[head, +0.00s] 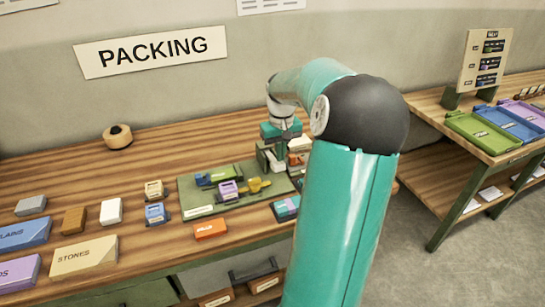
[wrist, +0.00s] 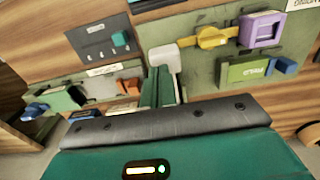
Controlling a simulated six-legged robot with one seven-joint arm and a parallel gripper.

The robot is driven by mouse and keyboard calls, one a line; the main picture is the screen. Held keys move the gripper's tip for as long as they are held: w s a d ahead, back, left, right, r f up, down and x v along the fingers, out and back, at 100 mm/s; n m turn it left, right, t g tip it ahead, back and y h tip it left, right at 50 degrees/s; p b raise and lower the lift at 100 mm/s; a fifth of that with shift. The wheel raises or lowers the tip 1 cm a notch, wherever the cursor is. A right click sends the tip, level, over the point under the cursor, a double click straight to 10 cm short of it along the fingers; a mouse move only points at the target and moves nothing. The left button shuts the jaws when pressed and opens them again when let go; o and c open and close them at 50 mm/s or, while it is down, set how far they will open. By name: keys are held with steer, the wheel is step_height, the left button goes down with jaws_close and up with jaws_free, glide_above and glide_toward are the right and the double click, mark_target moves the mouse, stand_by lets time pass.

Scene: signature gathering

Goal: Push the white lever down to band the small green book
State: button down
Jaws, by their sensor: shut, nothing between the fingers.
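The small green book (head: 215,176) lies on a dark green board (head: 195,207) on the packing bench, with a blue piece at its end. It also shows at the right of the wrist view (wrist: 244,72). The white lever (wrist: 165,58) has a pale block-like end, just beyond my gripper (wrist: 163,72) in the wrist view. My gripper is shut and empty, with its green fingers close to the lever. I cannot tell whether they touch. In the head view my gripper (head: 272,158) points down at the board's back right, and my arm hides part of that area.
A purple block (head: 228,191) and a yellow piece (head: 256,184) sit beside the green book. An orange box (head: 210,228) lies before the board. Several small blocks and boxes fill the bench's left. Coloured trays (head: 483,131) stand on the right table.

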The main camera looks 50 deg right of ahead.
mark_target(280, 167)
steer(key=shift+f, duration=2.95)
stand_by(0.7)
steer(key=shift+r, duration=4.6)
steer(key=w+a+r+n+t+h, duration=0.1)
steer(key=w+a+r+n, duration=0.15)
steer(key=a, duration=0.85)
steer(key=w+a+r+n+h, duration=0.1)
steer(key=a+r, duration=0.3)
steer(key=a, duration=0.7)
steer(key=s+a+n+t+y, duration=0.1)
steer(key=s+a+t, duration=0.1)
steer(key=s+a, duration=0.3)
steer(key=s+a+n+t+y, duration=0.1)
steer(key=s+a, duration=0.5)
steer(key=a, duration=0.8)
steer(key=shift+a+f+n+t, duration=0.2)
steer(key=shift+f+n+t, duration=0.2)
steer(key=shift+t, duration=0.4)
